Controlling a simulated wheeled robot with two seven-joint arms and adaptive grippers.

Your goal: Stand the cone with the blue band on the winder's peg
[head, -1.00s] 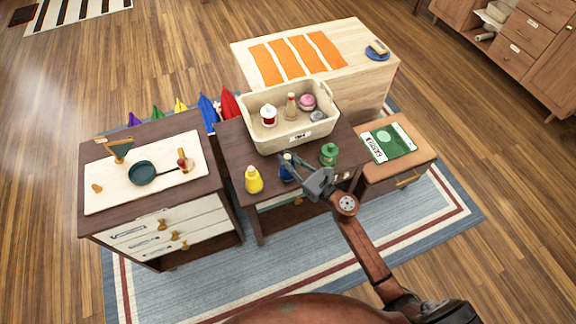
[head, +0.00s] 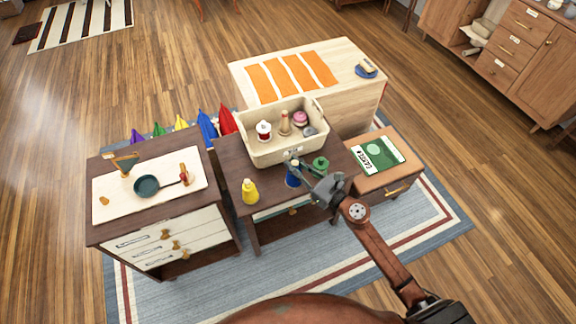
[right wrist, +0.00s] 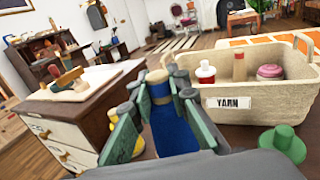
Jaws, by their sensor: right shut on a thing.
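My right gripper (head: 294,160) is shut on the blue cone (head: 292,177) over the middle dark table. A board on the left cabinet carries a teal round piece (head: 146,186) joined to a small wooden part, and a wooden stand (head: 126,164); I cannot tell for sure which is the winder's peg. My left gripper is not in view.
A yellow cone (head: 250,191) and a green piece (head: 320,166) stand on either side of the blue cone. The cream yarn bin (head: 280,157) is close behind it. A gap separates the middle table from the left cabinet (head: 112,232).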

